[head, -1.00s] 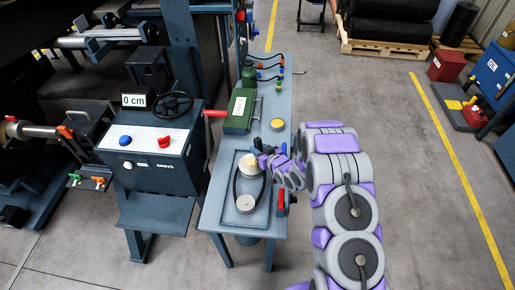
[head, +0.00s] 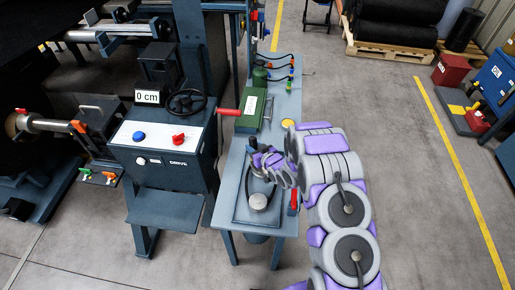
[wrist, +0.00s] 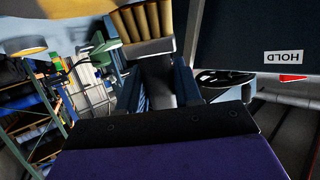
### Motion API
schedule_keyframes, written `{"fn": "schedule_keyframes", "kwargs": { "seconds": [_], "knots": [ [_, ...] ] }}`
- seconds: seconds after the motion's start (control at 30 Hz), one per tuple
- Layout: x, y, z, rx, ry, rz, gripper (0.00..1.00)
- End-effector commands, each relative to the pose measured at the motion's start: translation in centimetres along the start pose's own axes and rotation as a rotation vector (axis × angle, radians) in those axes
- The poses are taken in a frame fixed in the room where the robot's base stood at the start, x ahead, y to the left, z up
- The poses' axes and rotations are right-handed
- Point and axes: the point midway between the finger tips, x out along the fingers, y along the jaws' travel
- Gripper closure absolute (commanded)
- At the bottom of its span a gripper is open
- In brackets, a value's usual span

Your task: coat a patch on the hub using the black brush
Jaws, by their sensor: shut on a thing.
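My gripper (head: 256,166) is low over the near half of the blue-grey bench, above a tray-like recess. In the wrist view its jaws (wrist: 160,85) are shut on the dark handle of a brush (wrist: 150,48). The brush has a grey ferrule and thick tan bristles, cut off by the top edge. The brush is too small and too covered to make out in the head view. A round grey metal piece (head: 258,202) stands in the recess just nearer than my gripper; I cannot tell whether it is the hub. Any contact of the bristles is hidden.
A dark blue drive console (head: 163,150) with a handwheel stands left of the bench (head: 232,205). A green box (head: 252,112), a yellow disc (head: 287,122) and a red-handled item (head: 293,201) are on the bench.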

Motion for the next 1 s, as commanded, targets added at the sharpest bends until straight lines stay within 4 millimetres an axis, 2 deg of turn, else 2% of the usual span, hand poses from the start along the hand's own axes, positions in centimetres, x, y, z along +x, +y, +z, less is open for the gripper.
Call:
{"fn": "schedule_keyframes", "kwargs": {
  "seconds": [0.13, 0.2, 0.33, 0.8, 1.0],
  "knots": [
    [-0.2, 0.2, -0.7, 0.004, 0.002, 0.002, 0.98],
    [-0.9, 0.2, -2.5, 0.004, 0.008, 0.003, 0.98],
    [-1.4, 0.4, -3.6, 0.008, 0.011, 0.003, 0.98],
    [-1.8, -1.1, -7.4, 0.001, 0.004, 0.009, 0.98],
    [-2.4, -0.7, -8.1, 0.006, 0.007, 0.009, 0.98]
  ]
}}
